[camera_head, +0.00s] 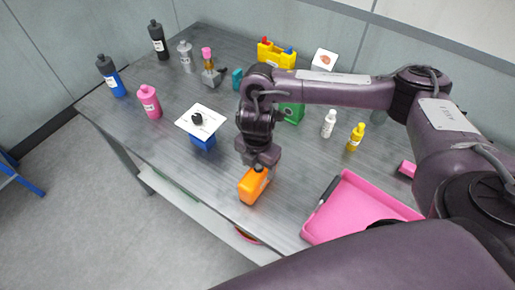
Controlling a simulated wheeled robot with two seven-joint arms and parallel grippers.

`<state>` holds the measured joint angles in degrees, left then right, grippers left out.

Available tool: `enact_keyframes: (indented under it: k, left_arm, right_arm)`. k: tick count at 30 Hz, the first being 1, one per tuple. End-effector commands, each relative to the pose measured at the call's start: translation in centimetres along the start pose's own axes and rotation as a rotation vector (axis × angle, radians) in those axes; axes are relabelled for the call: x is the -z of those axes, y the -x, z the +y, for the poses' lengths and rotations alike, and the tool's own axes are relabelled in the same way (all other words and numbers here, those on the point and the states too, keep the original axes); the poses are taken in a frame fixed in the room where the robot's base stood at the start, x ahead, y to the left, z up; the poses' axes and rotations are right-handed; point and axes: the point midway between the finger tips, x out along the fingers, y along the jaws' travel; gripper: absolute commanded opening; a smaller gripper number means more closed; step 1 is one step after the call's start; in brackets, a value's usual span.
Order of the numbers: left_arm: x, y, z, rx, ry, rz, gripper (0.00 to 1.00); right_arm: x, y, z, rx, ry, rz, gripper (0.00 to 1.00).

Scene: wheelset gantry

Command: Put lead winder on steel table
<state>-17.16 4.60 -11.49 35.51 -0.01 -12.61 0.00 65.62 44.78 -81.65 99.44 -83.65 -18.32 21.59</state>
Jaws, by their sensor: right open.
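The grey steel table (225,172) fills the middle of the view. A yellow holder-like piece with red and blue parts (276,55) stands at its back edge; it may be the lead winder, but I cannot tell for sure. My right gripper (259,163) points down near the front edge, just above an orange block-like object (252,187) with a dark top. Its jaws are open. The fingertips are small and partly overlap the orange object, so I cannot tell whether they touch it. My left gripper is not in view.
A pink tray (352,212) with a dark pen-like item lies right of the gripper. A white card on a blue box (203,142) stands to the left. Several bottles stand at the left, and white (329,124) and yellow (356,137) bottles at the right. Bare tabletop lies at the front left.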

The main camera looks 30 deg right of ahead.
Motion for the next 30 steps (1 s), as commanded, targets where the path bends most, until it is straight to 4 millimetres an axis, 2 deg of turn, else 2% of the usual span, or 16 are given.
enact_keyframes:
  k: [1,6,15,21,30]
  left_arm:
    - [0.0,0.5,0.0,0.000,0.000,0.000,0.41]
    - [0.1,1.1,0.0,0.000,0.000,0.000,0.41]
    - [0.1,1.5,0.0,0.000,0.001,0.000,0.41]
    - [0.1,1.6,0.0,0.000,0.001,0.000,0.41]
    - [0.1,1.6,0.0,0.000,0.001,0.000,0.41]
  right_arm:
    - [-0.1,1.4,0.1,-0.004,0.001,-0.005,0.67]
    - [-0.1,4.6,0.2,-0.006,0.002,-0.006,0.67]
    - [-0.1,9.0,0.1,-0.003,0.001,-0.003,0.67]
    - [0.0,10.1,0.0,0.000,0.000,-0.001,0.67]
    - [0.0,10.2,0.0,0.001,-0.001,0.000,0.67]
